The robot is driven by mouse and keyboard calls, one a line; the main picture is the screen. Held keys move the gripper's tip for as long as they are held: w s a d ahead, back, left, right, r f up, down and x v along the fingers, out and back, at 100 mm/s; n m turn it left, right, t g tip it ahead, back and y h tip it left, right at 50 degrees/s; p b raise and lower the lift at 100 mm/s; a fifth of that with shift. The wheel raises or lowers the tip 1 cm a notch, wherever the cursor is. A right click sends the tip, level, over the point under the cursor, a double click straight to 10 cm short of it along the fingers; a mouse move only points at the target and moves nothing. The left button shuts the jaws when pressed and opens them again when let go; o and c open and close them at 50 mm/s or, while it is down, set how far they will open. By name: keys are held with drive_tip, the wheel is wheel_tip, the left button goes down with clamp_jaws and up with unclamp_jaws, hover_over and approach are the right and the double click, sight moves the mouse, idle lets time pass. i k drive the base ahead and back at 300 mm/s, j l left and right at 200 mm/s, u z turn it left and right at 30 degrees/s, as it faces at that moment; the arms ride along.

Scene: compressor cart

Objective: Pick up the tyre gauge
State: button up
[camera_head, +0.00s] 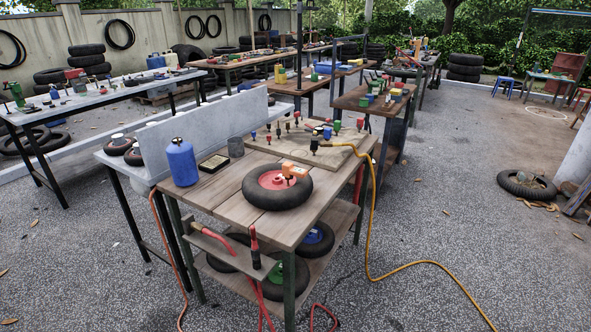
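No single thing can be told for certain as the tyre gauge at this size. A red and black hand tool (255,247) stands upright at the small front shelf of the near wooden cart, with red hose below it. A small orange item (294,170) rests on the red-hubbed wheel (277,187) lying on the cart top. Several small red, blue, green and black fittings (314,143) stand on a wooden board at the back of the cart top, where the yellow hose starts. My gripper is not in view.
A blue jug (182,162), a dark tray (214,163) and a grey can (236,146) stand on the cart's left side. The yellow hose (369,245) drops to the ground on the right. Red hoses hang at the front left. Open paving (470,220) lies right.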

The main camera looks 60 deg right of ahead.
sight(289, 171)
drive_tip(key=z, duration=0.95)
